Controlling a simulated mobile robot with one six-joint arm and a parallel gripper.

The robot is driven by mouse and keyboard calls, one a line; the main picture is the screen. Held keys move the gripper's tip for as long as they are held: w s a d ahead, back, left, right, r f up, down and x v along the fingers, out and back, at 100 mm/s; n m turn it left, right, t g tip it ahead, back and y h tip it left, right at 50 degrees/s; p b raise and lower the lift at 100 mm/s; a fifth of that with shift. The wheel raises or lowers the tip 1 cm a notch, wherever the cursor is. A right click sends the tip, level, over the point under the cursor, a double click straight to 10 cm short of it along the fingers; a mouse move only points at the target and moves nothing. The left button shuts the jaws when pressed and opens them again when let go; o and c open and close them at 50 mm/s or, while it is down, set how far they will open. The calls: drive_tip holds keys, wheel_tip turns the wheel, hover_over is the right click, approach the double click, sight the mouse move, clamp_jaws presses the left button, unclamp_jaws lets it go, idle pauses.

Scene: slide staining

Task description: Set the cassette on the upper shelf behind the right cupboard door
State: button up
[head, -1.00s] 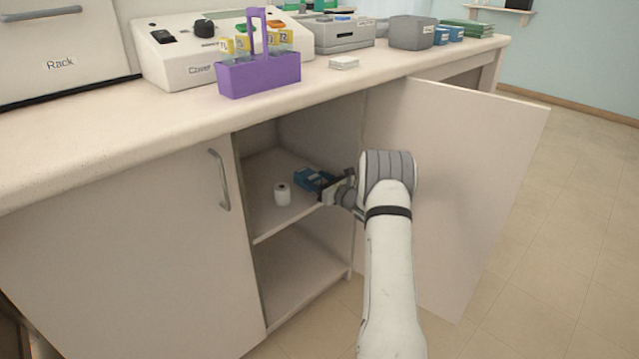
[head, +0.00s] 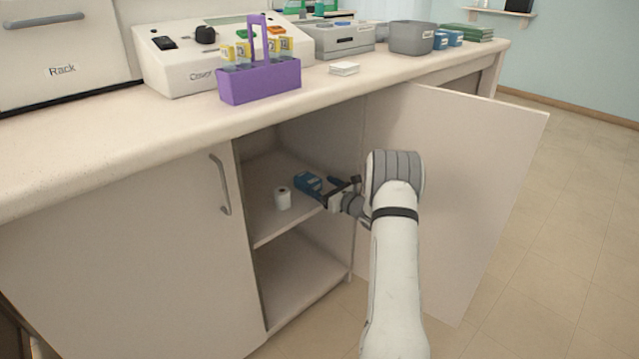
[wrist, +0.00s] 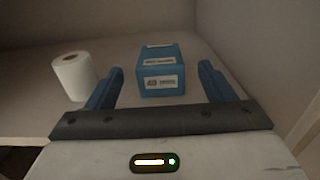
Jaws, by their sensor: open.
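The blue cassette (head: 307,183) with white labels rests on the upper shelf (head: 262,222) of the cupboard. In the wrist view the cassette (wrist: 161,75) lies just ahead of and between my two blue fingers, with a gap on each side. My gripper (head: 333,189) is open and empty, at the front of the shelf. It also shows in the wrist view (wrist: 160,82). The right cupboard door (head: 450,190) stands open to the right of my arm.
A white roll (head: 283,198) stands on the same shelf, left of the cassette; it is close to my left finger in the wrist view (wrist: 73,76). The lower compartment is empty where visible. A purple rack (head: 260,82) stands on the worktop above.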

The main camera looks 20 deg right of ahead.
drive_tip(key=p+v, duration=0.2)
drive_tip(key=v, duration=0.7)
drive_tip(key=s+a+r+n+g+y, duration=0.2)
drive_tip(key=s+a+r+n+g, duration=0.25)
drive_tip(key=a, duration=0.35)
drive_tip(key=s+a+r+n+g+y, duration=0.1)
drive_tip(key=s+a+r+n+g, duration=0.25)
drive_tip(key=a+n, duration=0.4)
drive_tip(key=s+a+r+n+g+y, duration=0.25)
drive_tip(key=s+a+g, duration=0.2)
drive_tip(key=a, duration=0.55)
drive_tip(key=s+a+r+n+g+h, duration=0.2)
drive_tip(key=s+a+n+g+h, duration=0.2)
drive_tip(key=s+n, duration=0.65)
drive_tip(key=s+d+n+h, duration=0.1)
drive_tip(key=s+n+h, duration=0.2)
drive_tip(key=s, duration=0.4)
drive_tip(key=s+d+r+n+h, duration=0.1)
drive_tip(key=s+d+n+h, duration=0.1)
drive_tip(key=s+n+h, duration=0.2)
drive_tip(key=shift+s+d+r+t+h, duration=0.2)
drive_tip(key=shift+s+d+t+h, duration=0.15)
drive_tip(key=shift+s, duration=1.55)
drive_tip(key=shift+a, duration=0.1)
drive_tip(key=shift+c, duration=0.2)
